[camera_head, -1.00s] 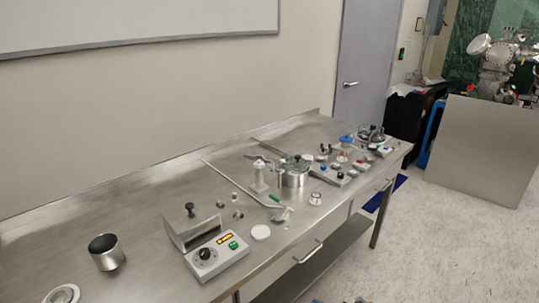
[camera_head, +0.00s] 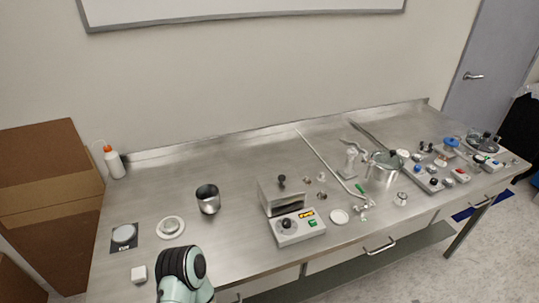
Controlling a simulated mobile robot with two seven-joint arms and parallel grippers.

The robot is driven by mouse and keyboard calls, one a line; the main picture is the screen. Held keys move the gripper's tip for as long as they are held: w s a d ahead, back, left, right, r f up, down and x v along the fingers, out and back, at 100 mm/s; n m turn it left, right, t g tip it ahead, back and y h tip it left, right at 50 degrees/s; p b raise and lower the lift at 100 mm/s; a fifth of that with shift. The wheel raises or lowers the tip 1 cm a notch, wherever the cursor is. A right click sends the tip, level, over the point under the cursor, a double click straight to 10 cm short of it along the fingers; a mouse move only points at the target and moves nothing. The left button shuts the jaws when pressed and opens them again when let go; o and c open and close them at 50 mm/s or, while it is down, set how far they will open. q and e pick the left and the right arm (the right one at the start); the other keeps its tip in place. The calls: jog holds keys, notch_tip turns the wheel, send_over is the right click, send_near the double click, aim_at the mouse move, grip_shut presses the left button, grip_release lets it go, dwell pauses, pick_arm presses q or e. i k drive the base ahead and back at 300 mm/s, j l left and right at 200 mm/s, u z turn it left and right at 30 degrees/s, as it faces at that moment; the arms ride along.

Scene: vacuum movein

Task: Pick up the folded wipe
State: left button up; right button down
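A small white block-like piece (camera_head: 138,273), which looks like the folded wipe, lies flat near the front left corner of the steel table (camera_head: 240,240). It is small, so its folds cannot be made out. A pale green and black part of one of my arms rises at the bottom edge, just right of the white piece and apart from it in the picture. No gripper fingers show on it. Neither of my grippers is in view.
Behind the white piece are a dark square pad with a round disc (camera_head: 124,235), a white ring-shaped dish (camera_head: 170,227) and a metal cup (camera_head: 208,199). A control box (camera_head: 298,226) stands right of them. Cardboard boxes (camera_head: 40,190) stand left of the table.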

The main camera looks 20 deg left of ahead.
aim_at(139, 275)
jog(key=u, duration=2.15)
